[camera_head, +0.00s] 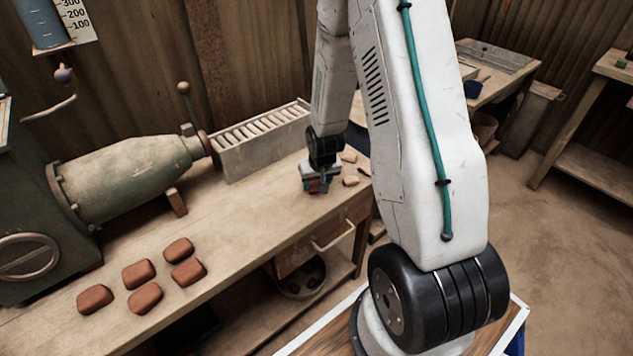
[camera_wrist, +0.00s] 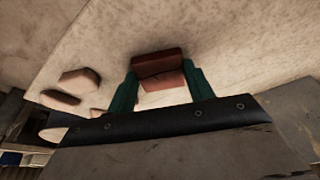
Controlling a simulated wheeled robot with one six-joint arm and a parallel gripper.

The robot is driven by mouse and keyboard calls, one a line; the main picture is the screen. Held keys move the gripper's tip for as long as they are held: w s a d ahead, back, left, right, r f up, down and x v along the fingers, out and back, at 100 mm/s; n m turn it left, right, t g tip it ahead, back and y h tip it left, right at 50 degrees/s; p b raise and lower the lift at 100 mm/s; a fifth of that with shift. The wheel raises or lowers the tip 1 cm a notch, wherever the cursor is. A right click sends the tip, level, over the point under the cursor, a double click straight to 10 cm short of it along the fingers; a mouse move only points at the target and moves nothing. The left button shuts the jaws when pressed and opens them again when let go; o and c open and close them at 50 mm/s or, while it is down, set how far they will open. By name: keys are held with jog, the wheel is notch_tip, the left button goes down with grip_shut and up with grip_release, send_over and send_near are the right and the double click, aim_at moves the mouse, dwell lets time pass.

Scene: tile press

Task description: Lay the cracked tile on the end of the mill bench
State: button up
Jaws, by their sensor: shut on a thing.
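My gripper (camera_head: 317,186) is low over the far right end of the wooden mill bench (camera_head: 245,215). In the wrist view, its two green fingers (camera_wrist: 160,84) are shut on a reddish-brown tile (camera_wrist: 158,64). A line runs across the tile; I cannot tell whether it is a crack or an edge. In the head view only a small red part of the tile shows between the fingers. The bench top lies close beneath it, but I cannot tell whether the tile touches it.
Several reddish-brown tiles (camera_head: 138,273) lie at the near left of the bench. A green mill (camera_head: 130,180) and a slotted rack (camera_head: 262,140) stand along the back. Several pale pieces (camera_head: 350,180) lie right of my gripper. The bench middle is clear.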

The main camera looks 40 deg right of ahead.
jog(key=o, duration=1)
jog(key=s+a+r+n, duration=0.1)
jog(key=s+a+r, duration=0.25)
jog(key=r, duration=0.45)
jog(key=s+a+r, duration=0.3)
jog(key=s+r, duration=0.1)
jog(key=r, duration=0.5)
jog(key=s+a+r+n, duration=0.1)
jog(key=s+a+r, duration=0.25)
jog(key=r, duration=0.45)
jog(key=s+a+r+n+g, duration=0.1)
jog(key=s+a+r, duration=0.2)
jog(key=s, duration=0.5)
jog(key=s+a+r+n+g+y, duration=0.1)
jog(key=s+a+r, duration=0.3)
jog(key=s+r, duration=0.2)
jog(key=shift+s+r, duration=0.2)
jog(key=shift+s, duration=0.65)
